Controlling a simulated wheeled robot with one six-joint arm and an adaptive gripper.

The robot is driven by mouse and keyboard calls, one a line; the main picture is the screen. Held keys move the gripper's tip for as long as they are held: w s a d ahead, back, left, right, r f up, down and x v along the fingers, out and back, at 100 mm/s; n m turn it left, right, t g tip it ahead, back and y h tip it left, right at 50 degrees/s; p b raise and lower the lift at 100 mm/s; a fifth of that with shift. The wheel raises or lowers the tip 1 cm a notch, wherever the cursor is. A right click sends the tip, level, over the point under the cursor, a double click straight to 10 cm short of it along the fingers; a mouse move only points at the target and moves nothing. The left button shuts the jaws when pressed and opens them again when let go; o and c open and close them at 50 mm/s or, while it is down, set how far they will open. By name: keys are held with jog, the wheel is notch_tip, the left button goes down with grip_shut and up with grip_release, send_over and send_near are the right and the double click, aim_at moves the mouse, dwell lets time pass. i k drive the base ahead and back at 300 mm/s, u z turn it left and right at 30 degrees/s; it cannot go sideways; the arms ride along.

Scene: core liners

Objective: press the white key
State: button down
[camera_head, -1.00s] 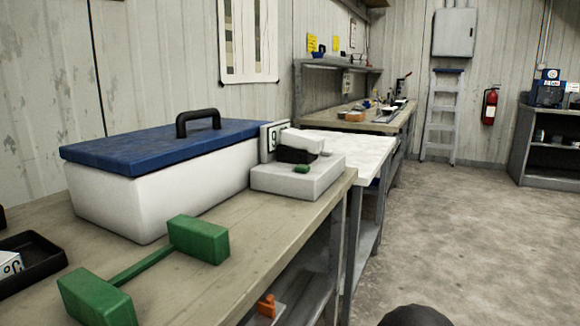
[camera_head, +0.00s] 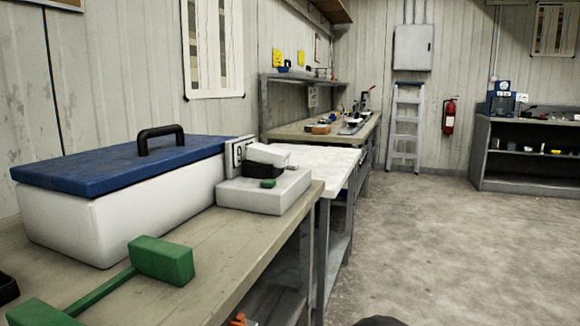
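A low white box (camera_head: 258,197) sits on the near bench, beside the right end of a blue-lidded cooler. On its top are a small green key (camera_head: 268,183) and a tilted white block (camera_head: 267,154) with a dark underside. The white block looks like a large key, but I cannot tell for sure. A white card with a dark mark (camera_head: 237,155) stands upright behind it. My gripper is not in view. A dark rounded shape shows at the bottom edge; I cannot tell what it is.
The white cooler (camera_head: 125,215) with its blue lid and black handle fills the left of the near bench (camera_head: 215,255). A green bar with block ends (camera_head: 160,260) lies in front. A pale-topped table (camera_head: 315,165) adjoins behind. Open concrete floor (camera_head: 440,240) lies to the right.

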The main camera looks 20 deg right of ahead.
aim_at(291, 166)
jog(key=z, duration=0.05)
jog(key=k, duration=0.65)
jog(key=z, duration=0.55)
jog(key=i, duration=1.2)
jog(key=u, duration=0.05)
